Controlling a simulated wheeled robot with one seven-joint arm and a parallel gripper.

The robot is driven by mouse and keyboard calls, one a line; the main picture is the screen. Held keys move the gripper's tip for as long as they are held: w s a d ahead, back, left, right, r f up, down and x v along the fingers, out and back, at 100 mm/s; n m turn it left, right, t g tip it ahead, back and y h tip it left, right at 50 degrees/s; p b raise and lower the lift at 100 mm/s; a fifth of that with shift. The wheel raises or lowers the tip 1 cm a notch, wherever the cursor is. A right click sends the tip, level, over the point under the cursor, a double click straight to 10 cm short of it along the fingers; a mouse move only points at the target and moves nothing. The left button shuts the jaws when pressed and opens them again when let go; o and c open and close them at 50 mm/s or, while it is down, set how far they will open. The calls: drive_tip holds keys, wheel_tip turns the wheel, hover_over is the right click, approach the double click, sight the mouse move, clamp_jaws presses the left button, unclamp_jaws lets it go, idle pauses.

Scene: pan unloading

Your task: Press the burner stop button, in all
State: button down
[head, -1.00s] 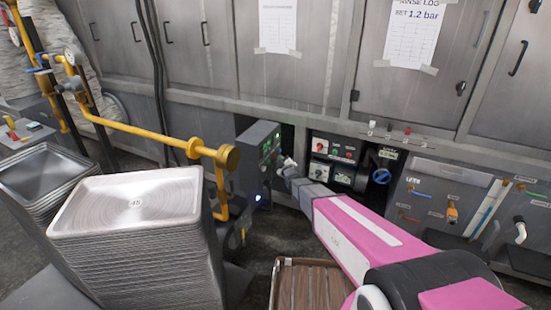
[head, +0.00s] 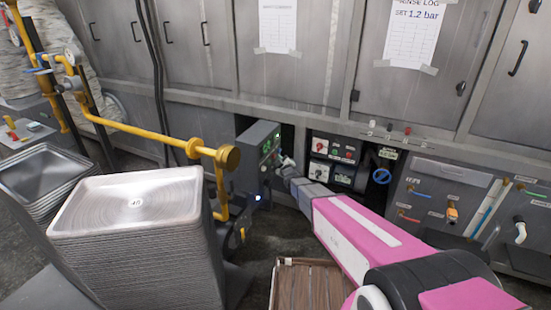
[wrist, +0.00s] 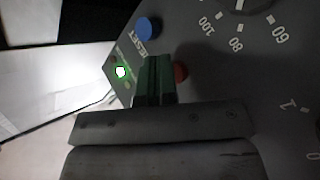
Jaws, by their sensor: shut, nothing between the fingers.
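The grey burner control box (head: 257,152) stands at the middle of the head view, its panel facing right. In the wrist view its panel (wrist: 210,75) fills the upper right. A red button (wrist: 181,72) on it is partly hidden behind my fingers; I can read no label on it. My gripper (wrist: 155,72) is shut and empty, its fingertips over or right beside the red button; I cannot tell if they touch it. A blue button (wrist: 148,28) marked RESET sits just above the fingertips. In the head view my gripper (head: 287,163) is at the box's right side.
A lit green lamp (wrist: 120,71) and a numbered dial (wrist: 240,4) are on the same panel. A yellow gas pipe (head: 150,130) and a stack of metal pans (head: 135,205) stand left of the box. A second panel (head: 336,160) with knobs is to the right.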

drive_tip(key=shift+a, duration=0.2)
drive_tip(key=shift+d, duration=0.15)
idle(0.4)
drive_tip(key=shift+s+d, duration=0.25)
drive_tip(key=shift+d, duration=0.5)
drive_tip(key=shift+d, duration=0.1)
drive_tip(key=d, duration=0.1)
drive_tip(key=s+d, duration=0.1)
drive_tip(key=d, duration=0.2)
drive_tip(key=shift+s+d, duration=0.25)
drive_tip(key=shift+s, duration=0.15)
idle(0.3)
